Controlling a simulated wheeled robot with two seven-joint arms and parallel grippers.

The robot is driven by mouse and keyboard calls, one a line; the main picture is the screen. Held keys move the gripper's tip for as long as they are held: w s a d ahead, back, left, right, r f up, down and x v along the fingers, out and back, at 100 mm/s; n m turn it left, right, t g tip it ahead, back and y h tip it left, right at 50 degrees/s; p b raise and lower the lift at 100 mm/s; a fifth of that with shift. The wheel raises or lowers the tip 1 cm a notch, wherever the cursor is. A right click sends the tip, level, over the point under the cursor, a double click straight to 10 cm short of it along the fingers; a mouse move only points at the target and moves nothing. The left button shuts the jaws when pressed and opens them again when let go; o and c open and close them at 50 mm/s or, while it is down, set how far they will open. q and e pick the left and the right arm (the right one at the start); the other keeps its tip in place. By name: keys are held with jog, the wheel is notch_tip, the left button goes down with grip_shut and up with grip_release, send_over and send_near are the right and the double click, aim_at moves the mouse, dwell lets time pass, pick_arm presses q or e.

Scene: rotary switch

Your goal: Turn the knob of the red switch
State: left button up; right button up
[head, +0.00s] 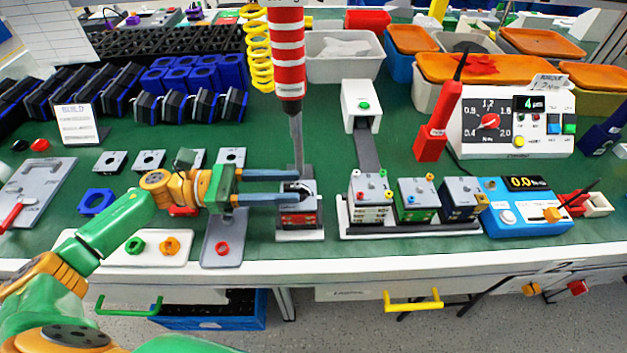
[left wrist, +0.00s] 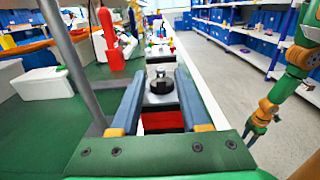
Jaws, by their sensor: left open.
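The red switch (head: 299,219) stands on a white base near the table's front edge, with a grey top and a dark knob (head: 297,188). In the left wrist view the round black knob (left wrist: 162,84) sits between my finger tips, above the red body (left wrist: 163,121). My left gripper (head: 302,185) is open, one finger on each side of the knob. I cannot tell whether either finger touches it. My right arm hangs at the right of the left wrist view; its gripper end (left wrist: 252,128) is small and its fingers are not clear.
A red-and-white striped tool (head: 288,60) hangs with its grey shaft just behind the switch. A rack of several switch boxes (head: 412,228) stands to the right, beside a blue meter (head: 520,222). Trays with nuts (head: 130,262) lie to the left.

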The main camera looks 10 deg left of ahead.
aim_at(294, 186)
pick_arm(q)
jog(key=x, duration=0.1)
jog(key=p+x, duration=0.1)
jog(key=x, duration=0.2)
jog(key=shift+d+r+p, duration=0.3)
jog(key=shift+d, duration=0.1)
jog(key=shift+w+d+f, duration=0.1)
jog(key=shift+d+f, duration=0.05)
jog(key=shift+d, duration=0.05)
grip_shut()
